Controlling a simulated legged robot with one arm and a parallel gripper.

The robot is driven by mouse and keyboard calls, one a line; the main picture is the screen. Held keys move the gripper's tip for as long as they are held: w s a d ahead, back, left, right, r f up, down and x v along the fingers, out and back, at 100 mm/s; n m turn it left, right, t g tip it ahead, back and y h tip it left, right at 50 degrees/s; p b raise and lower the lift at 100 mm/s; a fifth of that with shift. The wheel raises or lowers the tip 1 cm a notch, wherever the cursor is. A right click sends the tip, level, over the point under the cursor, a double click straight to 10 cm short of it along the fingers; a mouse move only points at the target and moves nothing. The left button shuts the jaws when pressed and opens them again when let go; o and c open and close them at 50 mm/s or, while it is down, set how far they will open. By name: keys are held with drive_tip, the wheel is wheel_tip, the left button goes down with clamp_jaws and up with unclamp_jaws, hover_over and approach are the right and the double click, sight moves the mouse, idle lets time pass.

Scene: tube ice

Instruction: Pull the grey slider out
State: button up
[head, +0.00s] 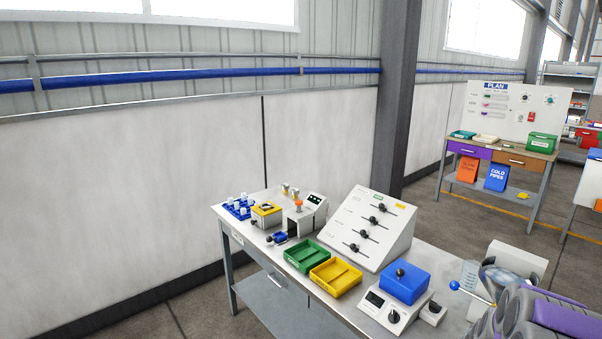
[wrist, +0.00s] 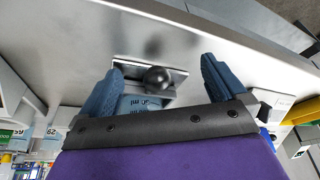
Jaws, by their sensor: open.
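In the wrist view a grey metal plate (wrist: 125,70) carries a round black knob (wrist: 158,79); this looks like the grey slider. A pale blue label with upside-down print shows just below the knob. My gripper (wrist: 162,66) is open, with one blue finger to the left of the knob and one to the right. The knob shows between the fingers with gaps on both sides; I cannot tell how far it is in depth. In the head view my purple and grey arm fills the lower right corner, and I cannot make out the slider or fingertips there.
The bench (head: 255,256) holds a sloped white panel (head: 345,227) with several black knobs, a green tray (head: 306,256), a yellow tray (head: 335,278) and a blue box (head: 404,284). A blue ball (head: 454,285) on a rod is close to my arm. Open floor lies beyond the bench.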

drive_tip(key=shift+r+p, duration=1.25)
drive_tip(key=shift+r, duration=1.75)
